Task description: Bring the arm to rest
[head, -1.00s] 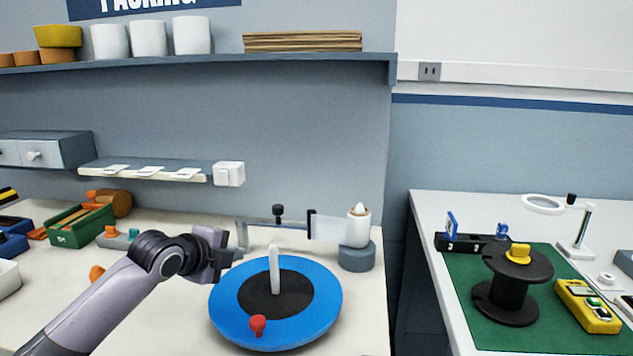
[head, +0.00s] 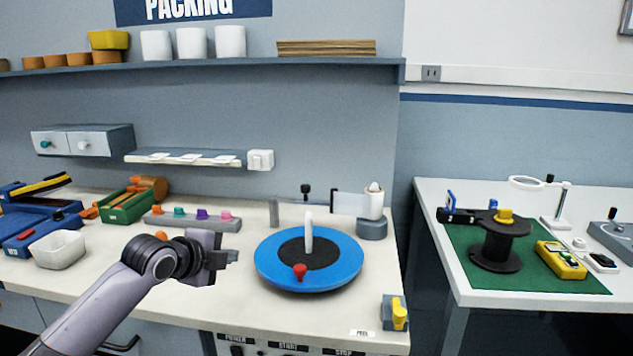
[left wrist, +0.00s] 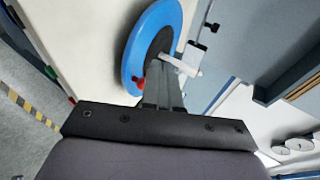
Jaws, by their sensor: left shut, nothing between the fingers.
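My left gripper (head: 232,257) is shut and empty. In the head view it is above the white bench, just left of a blue turntable disc (head: 345,281) with a black centre, apart from it in the picture. A white upright handle (head: 309,233) and a red knob (head: 300,271) stand on the disc. In the left wrist view the shut fingers (left wrist: 164,88) point toward the blue disc (left wrist: 135,50), with the white handle (left wrist: 182,65) beyond the tips. My right gripper is not in view.
A grey block with a yellow lever (head: 398,313) is at the front right. A second table with a black spool (head: 496,250) stands right, across a gap.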

